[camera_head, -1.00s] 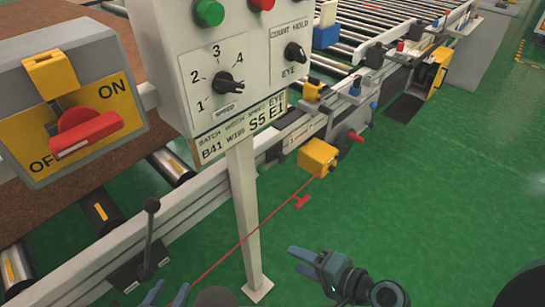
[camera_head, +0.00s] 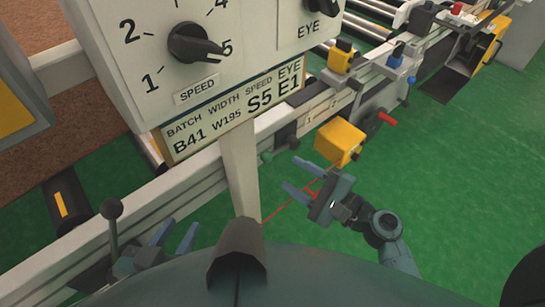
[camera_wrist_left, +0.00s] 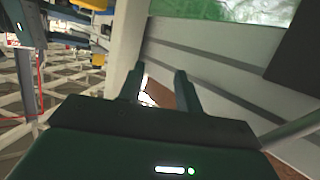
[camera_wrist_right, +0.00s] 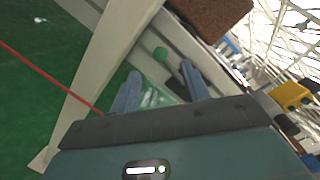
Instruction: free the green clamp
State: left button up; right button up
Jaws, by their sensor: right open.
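My left gripper (camera_head: 174,235) is open and empty beside the rail, left of the post. The clamp's lower part is not clear.
The panel post (camera_head: 238,170) stands between my grippers. A red cord (camera_head: 285,207) runs behind my right gripper to a yellow box (camera_head: 340,142). A black-knobbed lever (camera_head: 112,209) stands near my left gripper. Green floor (camera_head: 450,190) is open at the right.

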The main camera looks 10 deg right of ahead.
aim_at(278, 150)
jog(key=x, duration=0.7)
jog(key=shift+w, duration=0.15)
jog(key=shift+c, duration=0.5)
grip_shut()
